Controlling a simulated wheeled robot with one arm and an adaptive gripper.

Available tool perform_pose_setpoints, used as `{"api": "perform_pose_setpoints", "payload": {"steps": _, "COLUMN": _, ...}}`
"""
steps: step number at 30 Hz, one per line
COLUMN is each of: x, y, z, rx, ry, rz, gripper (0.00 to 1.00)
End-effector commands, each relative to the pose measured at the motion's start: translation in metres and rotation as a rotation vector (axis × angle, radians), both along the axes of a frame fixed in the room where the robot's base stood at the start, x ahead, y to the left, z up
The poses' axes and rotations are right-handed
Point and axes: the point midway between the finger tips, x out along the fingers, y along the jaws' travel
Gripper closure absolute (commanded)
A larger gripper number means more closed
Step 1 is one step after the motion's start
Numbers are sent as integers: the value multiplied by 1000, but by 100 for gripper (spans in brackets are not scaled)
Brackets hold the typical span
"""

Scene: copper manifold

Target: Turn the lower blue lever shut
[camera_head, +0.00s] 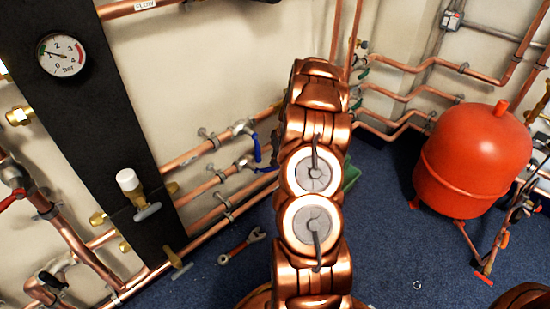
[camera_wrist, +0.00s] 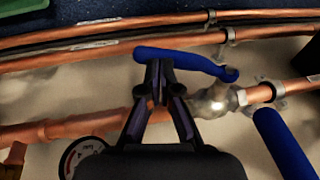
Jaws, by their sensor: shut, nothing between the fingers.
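The lower blue lever (camera_wrist: 190,60) stretches across the upper middle of the wrist view. Its right end joins a silvery valve (camera_wrist: 216,100) on a copper pipe, and it runs roughly along the pipe, at a slant to it. My gripper (camera_wrist: 158,68) is shut and empty, its dark fingertips overlapping the lever near its left end; whether they touch is unclear. In the head view the lower lever (camera_head: 264,168) shows just left of my copper-coloured arm, which hides my gripper. The upper blue lever (camera_head: 256,148) hangs above it; it also shows at the wrist view's lower right (camera_wrist: 285,145).
Several copper pipes (camera_wrist: 60,130) with clips run along the pale wall close to my fingers. A black board (camera_head: 85,100) with a gauge (camera_head: 61,55) stands left. A red tank (camera_head: 472,160) stands right. A wrench (camera_head: 242,246) lies on the blue carpet.

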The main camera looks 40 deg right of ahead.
Motion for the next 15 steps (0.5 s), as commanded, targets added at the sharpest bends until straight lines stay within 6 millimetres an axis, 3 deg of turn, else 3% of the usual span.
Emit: {"api": "perform_pose_setpoints", "payload": {"steps": 15, "x": 1, "y": 1, "z": -22, "rx": 3, "ry": -1, "rz": -1, "gripper": 100}}
